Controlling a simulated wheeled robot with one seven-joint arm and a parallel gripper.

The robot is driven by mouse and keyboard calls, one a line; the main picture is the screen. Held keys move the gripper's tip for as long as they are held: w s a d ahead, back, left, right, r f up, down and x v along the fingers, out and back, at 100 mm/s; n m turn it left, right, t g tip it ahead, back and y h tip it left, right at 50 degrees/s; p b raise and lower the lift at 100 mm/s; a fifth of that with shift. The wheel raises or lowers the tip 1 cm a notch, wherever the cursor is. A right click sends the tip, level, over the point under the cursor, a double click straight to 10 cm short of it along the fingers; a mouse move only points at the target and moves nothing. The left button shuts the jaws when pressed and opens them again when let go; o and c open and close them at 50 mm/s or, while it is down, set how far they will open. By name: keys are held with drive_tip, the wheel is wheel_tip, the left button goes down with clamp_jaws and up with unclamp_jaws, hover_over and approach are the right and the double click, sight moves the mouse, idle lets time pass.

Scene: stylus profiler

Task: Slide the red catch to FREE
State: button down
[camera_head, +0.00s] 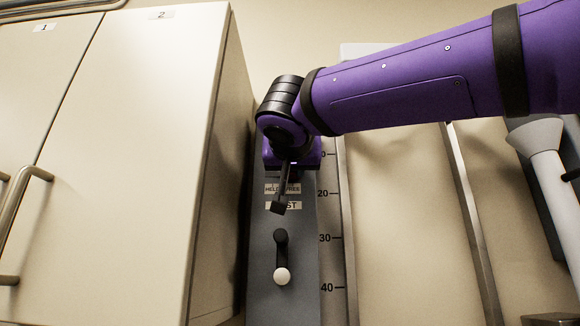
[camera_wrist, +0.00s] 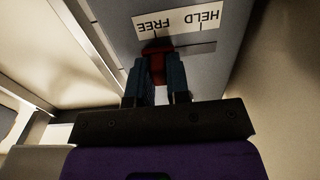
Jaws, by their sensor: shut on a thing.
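In the wrist view the red catch (camera_wrist: 157,66) sits between the two fingers of my gripper (camera_wrist: 160,82), which is shut on it. The catch is at the left end of a dark horizontal slot (camera_wrist: 195,49), beside the word FREE on an upside-down white label (camera_wrist: 178,20). The word HELD is on the right, over the bare part of the slot. In the head view my gripper is at the upper part of a grey panel (camera_head: 262,245). There the HELD/FREE label (camera_head: 283,188) shows just below it, and the catch is hidden.
Below, on the same panel, are a partly covered label ending in ST (camera_head: 292,205) and a crank with a white knob (camera_head: 282,276). A numbered scale (camera_head: 333,238) runs along the panel's right side. A pale cabinet (camera_head: 130,150) stands close on the left.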

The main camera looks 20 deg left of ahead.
drive_tip(key=shift+w+d, duration=0.1)
drive_tip(key=c, duration=1.1)
unclamp_jaws()
drive_tip(key=shift+d, duration=0.15)
drive_tip(key=v, duration=1.1)
